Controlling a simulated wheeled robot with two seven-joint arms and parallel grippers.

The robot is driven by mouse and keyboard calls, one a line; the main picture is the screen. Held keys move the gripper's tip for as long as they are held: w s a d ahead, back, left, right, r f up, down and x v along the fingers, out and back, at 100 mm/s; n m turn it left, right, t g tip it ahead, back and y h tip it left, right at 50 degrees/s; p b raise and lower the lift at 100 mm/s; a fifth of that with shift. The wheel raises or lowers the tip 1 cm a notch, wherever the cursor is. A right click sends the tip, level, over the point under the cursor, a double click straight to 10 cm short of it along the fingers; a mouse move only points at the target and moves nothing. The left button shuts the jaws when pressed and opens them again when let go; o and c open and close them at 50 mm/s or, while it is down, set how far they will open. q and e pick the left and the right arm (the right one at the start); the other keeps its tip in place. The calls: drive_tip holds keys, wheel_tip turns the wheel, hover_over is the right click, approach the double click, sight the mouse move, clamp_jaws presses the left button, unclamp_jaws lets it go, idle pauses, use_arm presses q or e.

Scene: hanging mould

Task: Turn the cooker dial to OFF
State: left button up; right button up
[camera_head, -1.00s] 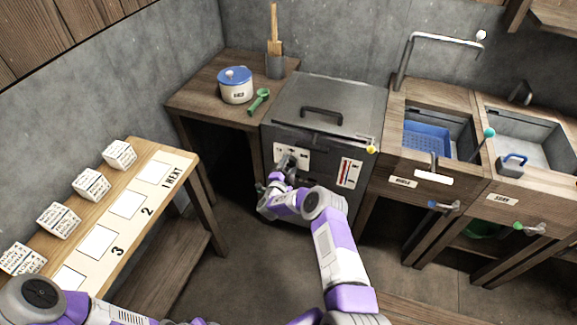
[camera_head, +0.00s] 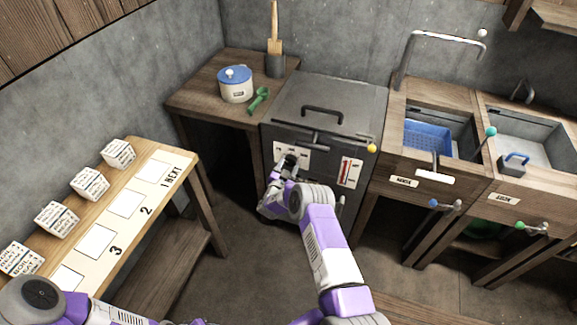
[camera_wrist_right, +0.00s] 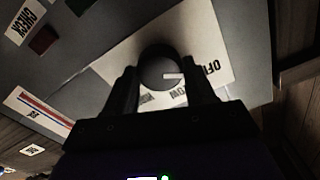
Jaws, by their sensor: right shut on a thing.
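The cooker (camera_head: 320,97) is a dark grey box with a lidded top and a handle, at the back middle. Its dial (camera_wrist_right: 158,66) is a dark round knob on a white label plate (camera_wrist_right: 215,50) that reads OFF and LOW. The dial's white mark points right in the right wrist view, towards the lettering near OFF. My right gripper (camera_head: 284,163) is at the cooker's front. In the right wrist view its fingers (camera_wrist_right: 161,88) are shut on the dial, one on each side. In the head view the gripper hides the dial. My left gripper is out of view.
A red-marked gauge plate (camera_head: 349,172) and a yellow knob (camera_head: 371,148) are on the cooker's right. A pot (camera_head: 236,86) and green scoop (camera_head: 259,100) stand on the left counter. A blue basket (camera_head: 427,138) sits in the sink. Open floor lies before the cooker.

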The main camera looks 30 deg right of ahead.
drive_tip(key=shift+f, duration=0.15)
drive_tip(key=o, duration=1)
drive_tip(key=shift+o, duration=0.2)
drive_tip(key=p+v, duration=0.2)
drive_tip(key=v, duration=0.5)
drive_tip(key=shift+s+a, duration=0.25)
drive_tip(key=shift+a, duration=0.05)
drive_tip(key=shift+p, duration=0.3)
